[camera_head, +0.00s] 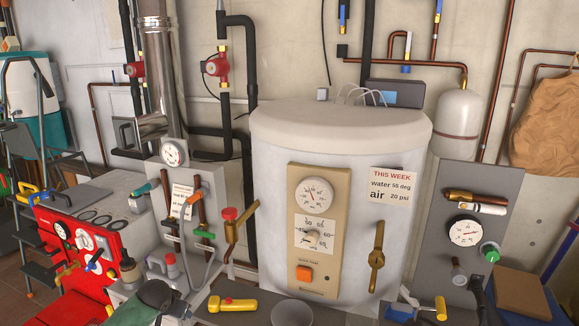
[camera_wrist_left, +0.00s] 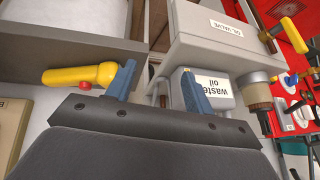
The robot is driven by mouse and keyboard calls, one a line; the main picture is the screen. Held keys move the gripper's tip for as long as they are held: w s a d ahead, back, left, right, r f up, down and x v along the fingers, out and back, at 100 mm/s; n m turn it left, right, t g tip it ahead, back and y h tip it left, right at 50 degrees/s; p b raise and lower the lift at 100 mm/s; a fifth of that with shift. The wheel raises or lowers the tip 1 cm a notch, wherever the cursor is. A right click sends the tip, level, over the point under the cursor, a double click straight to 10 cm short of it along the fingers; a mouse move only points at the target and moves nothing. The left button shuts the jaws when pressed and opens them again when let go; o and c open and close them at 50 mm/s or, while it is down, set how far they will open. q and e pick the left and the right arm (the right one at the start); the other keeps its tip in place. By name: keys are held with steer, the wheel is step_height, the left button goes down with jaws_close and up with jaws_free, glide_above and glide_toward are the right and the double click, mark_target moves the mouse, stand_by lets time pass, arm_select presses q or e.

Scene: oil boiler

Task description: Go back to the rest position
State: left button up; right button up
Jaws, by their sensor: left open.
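My left gripper (camera_wrist_left: 158,78) shows in the left wrist view with its two blue fingers spread apart and nothing between them. A yellow flashlight (camera_wrist_left: 80,76) lies beside the left finger in that view; I cannot tell if they touch. A grey waste oil container (camera_wrist_left: 224,88) is close behind the other finger. My right gripper is not seen in either view.
In the head view the flashlight (camera_head: 237,305) lies on the front ledge before the white boiler tank (camera_head: 265,150). A red panel (camera_head: 70,250) stands at left and a grey gauge panel (camera_head: 470,190) at right. Brass handles (camera_head: 376,258) stick out in front.

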arm_select(q)
steer(key=s+d+f+g, duration=0.1)
steer(key=s+d+f, duration=0.5)
steer(key=s+f, duration=0.4)
steer(key=s+d+f+g, duration=0.2)
steer(key=s+d+f, duration=0.4)
steer(key=s, duration=1.3)
steer(key=s+d+f+n+g+h, duration=0.1)
steer(key=s+d+f, duration=0.5)
steer(key=s+f, duration=0.8)
steer(key=shift+s+d+f+g, duration=0.15)
steer(key=shift+s+d+g, duration=0.2)
steer(key=shift+s, duration=0.3)
steer(key=shift+a, duration=0.1)
